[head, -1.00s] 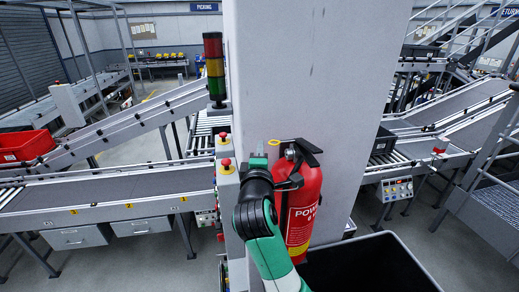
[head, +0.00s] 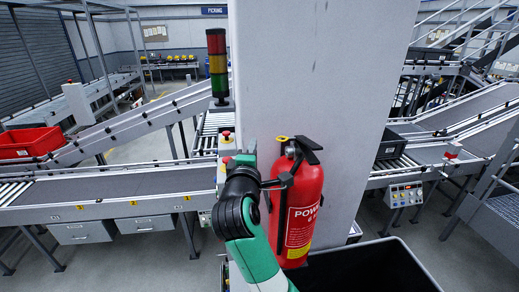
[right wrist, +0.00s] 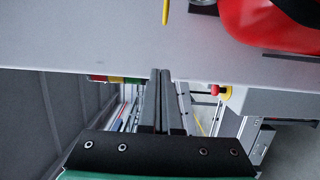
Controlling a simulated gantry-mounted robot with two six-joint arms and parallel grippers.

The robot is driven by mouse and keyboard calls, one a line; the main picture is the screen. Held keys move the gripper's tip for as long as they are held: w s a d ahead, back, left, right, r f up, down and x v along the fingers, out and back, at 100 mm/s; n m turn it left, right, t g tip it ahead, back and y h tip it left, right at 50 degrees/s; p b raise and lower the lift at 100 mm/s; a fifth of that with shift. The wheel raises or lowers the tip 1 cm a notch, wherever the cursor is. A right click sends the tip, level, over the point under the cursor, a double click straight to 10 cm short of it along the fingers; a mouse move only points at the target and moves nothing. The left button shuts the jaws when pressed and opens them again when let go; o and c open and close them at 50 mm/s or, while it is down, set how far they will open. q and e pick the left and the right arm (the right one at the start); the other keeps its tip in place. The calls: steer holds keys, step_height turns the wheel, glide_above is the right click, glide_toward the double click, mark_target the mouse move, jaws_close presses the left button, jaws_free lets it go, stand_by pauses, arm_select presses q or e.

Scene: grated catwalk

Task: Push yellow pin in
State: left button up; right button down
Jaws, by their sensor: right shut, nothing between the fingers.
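The yellow pin (head: 282,138) shows as a small yellow ring at the top left of the red fire extinguisher (head: 305,205), by its black handle. In the right wrist view the yellow pin (right wrist: 166,12) is a thin yellow piece at the top edge, ahead of the fingers. My right gripper (head: 245,160) is left of and a little below the pin, apart from it, partly hidden behind its own wrist. In the right wrist view its fingers (right wrist: 160,75) are shut together with nothing between them. My left gripper is not in view.
The extinguisher stands against a broad grey column (head: 310,70). A black bin (head: 365,270) is below right. A signal tower (head: 217,65) and a red emergency button (head: 226,136) are left of the column. Conveyors (head: 100,185) lie beyond on both sides.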

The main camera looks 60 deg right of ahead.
steer(key=b+v, duration=0.2)
steer(key=v, duration=0.7)
steer(key=shift+b, duration=0.3)
steer(key=shift+s+f, duration=0.1)
steer(key=shift+s, duration=0.05)
